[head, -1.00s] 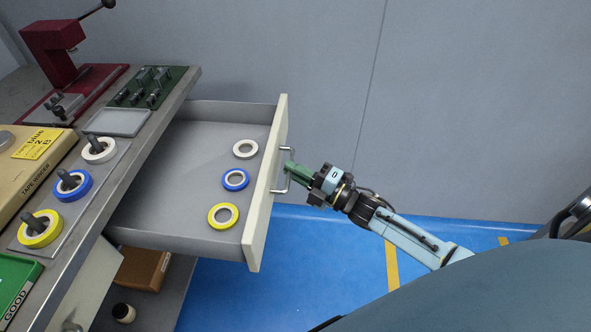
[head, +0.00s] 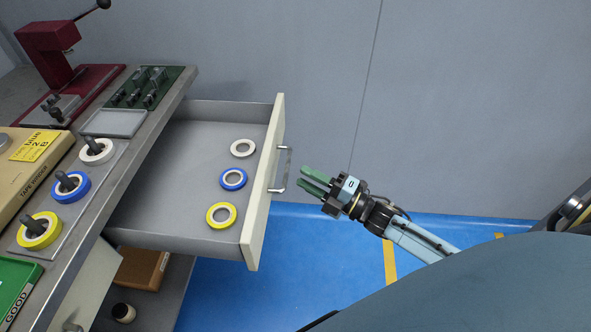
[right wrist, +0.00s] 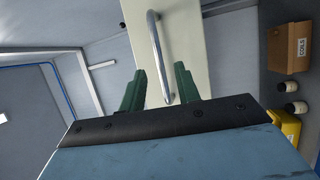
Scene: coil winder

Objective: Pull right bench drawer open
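The right bench drawer (head: 190,236) stands pulled well out from under the bench. Inside it lie a white ring (head: 242,148), a blue ring (head: 233,179) and a yellow ring (head: 221,215). Its bar handle (head: 287,170) is on the pale front panel (head: 262,190). My right gripper (head: 308,180) is open and empty, just clear of the handle on its outer side. In the right wrist view, the green fingers (right wrist: 160,90) are spread apart, with the handle (right wrist: 159,55) beyond and between them. My left gripper is not in view.
The bench top holds a red press (head: 55,60), a green fixture plate (head: 150,88), a grey tray (head: 112,123) and tape rolls on pegs. A cardboard box (head: 143,268) sits on the shelf below. The blue floor (head: 300,260) right of the drawer is clear.

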